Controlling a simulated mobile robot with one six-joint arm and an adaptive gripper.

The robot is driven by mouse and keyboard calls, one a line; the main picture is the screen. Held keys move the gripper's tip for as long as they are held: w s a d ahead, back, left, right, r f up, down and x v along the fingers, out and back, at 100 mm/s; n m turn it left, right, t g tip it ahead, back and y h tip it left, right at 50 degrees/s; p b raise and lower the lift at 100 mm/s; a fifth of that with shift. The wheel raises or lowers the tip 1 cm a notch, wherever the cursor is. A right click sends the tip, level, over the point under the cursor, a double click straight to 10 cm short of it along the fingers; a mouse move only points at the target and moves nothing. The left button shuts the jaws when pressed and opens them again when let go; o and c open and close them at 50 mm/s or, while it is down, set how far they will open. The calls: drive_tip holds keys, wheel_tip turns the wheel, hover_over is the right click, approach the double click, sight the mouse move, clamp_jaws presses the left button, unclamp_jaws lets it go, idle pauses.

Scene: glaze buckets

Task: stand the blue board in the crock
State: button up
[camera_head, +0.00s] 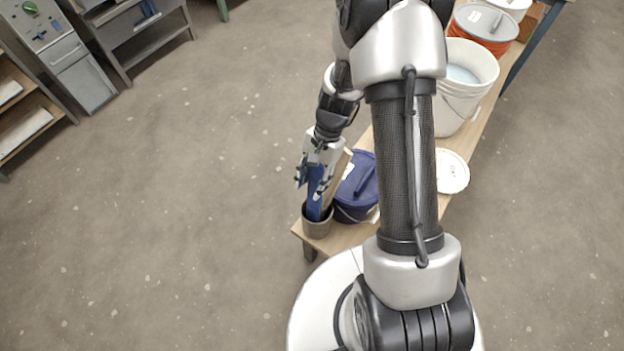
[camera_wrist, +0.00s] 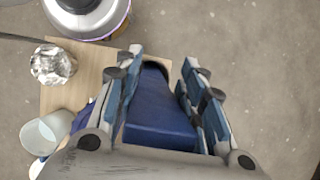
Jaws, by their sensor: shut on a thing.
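The blue board (camera_head: 314,207) is held in my gripper (camera_head: 316,182), which is shut on it. It hangs steeply, slightly tilted, and its lower end is at the mouth of the grey-brown crock (camera_head: 317,228); the head view suggests it is inside the rim. In the wrist view the board (camera_wrist: 160,118) lies between the fingers of my gripper (camera_wrist: 164,82) and covers most of the crock. Only a dark bit of the crock (camera_wrist: 154,66) shows past the board. How deep the board reaches is hidden.
The crock stands at the near left end of a wooden bench (camera_head: 339,238). A white bucket (camera_head: 458,105) and an orange bucket (camera_head: 480,38) stand farther along. Open floor (camera_head: 180,210) lies left.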

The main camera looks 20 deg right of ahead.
drive_tip(key=shift+f, duration=0.1)
drive_tip(key=o, duration=1.3)
drive_tip(key=shift+o, duration=0.2)
drive_tip(key=shift+w+d+b, duration=0.1)
drive_tip(key=shift+w+b, duration=0.05)
drive_tip(key=shift+b, duration=1.1)
drive_tip(key=shift+c, duration=0.2)
drive_tip(key=p+v, duration=0.7)
drive_tip(key=v, duration=0.2)
drive_tip(key=shift+r, duration=0.5)
